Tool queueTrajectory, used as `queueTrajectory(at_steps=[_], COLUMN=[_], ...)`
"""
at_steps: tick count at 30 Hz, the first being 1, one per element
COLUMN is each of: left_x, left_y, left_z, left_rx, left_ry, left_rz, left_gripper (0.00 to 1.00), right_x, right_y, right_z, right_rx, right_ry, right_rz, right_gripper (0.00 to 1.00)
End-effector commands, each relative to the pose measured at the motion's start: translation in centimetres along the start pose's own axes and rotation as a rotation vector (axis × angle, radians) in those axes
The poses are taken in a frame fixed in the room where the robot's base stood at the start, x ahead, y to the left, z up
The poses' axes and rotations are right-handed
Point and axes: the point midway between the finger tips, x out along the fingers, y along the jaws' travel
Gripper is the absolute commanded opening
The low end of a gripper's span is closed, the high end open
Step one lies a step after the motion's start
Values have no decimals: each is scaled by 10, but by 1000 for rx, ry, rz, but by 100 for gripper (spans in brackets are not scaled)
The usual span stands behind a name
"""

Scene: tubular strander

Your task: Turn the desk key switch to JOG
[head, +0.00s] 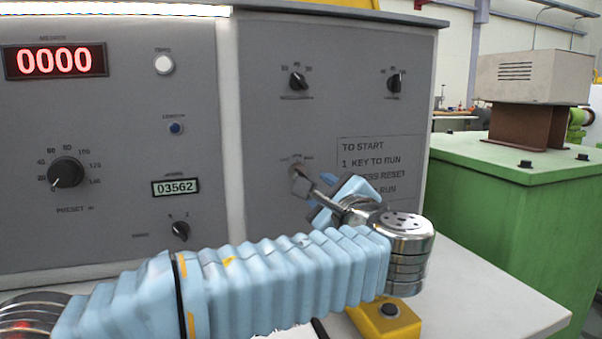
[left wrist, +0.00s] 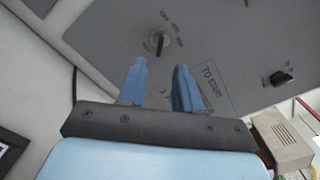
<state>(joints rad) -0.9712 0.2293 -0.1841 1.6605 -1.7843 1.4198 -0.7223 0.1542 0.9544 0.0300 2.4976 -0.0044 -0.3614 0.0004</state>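The key switch (head: 298,170) sits on the grey desk panel, left of the "TO START" text, with small labels around it that I cannot read. A grey key-like bar (head: 318,190) slants from it toward my left gripper (head: 338,201). In the left wrist view the switch (left wrist: 160,42) shows a dark narrow key beyond the fingertips. My left gripper there (left wrist: 160,78) has its two blue fingers apart, with an empty-looking gap in line just below the switch. Whether the fingertips touch the key I cannot tell. My right gripper is in neither view.
Two black knobs (head: 298,81) (head: 396,81) are above on the same panel. A yellow box with a dark button (head: 389,310) stands on the desk top (head: 490,300) below my left wrist. A green machine (head: 510,200) stands at the right.

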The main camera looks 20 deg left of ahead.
Motion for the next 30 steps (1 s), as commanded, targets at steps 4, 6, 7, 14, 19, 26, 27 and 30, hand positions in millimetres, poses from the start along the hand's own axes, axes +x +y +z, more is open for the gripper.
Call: queueTrajectory(at_steps=[4,6,7,14,19,26,27,30], left_x=[37,52,59,92,99,99,99,99], left_y=[-1,-1,-1,0,0,0,0,0], left_z=[2,2,2,1,0,0,0,0], left_rx=[1,2,1,0,0,0,0,0], left_ry=[-2,-2,-2,-1,0,1,0,0], left_rz=[4,4,3,1,0,0,0,0], left_gripper=[34,34,34,34,34,32,26,11], right_x=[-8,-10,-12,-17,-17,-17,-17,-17], right_y=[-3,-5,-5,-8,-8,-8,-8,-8], right_z=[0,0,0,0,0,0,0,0], right_rx=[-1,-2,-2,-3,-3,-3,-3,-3], right_ry=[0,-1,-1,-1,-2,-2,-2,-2], right_rz=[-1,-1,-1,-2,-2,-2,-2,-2], right_gripper=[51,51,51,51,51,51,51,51])
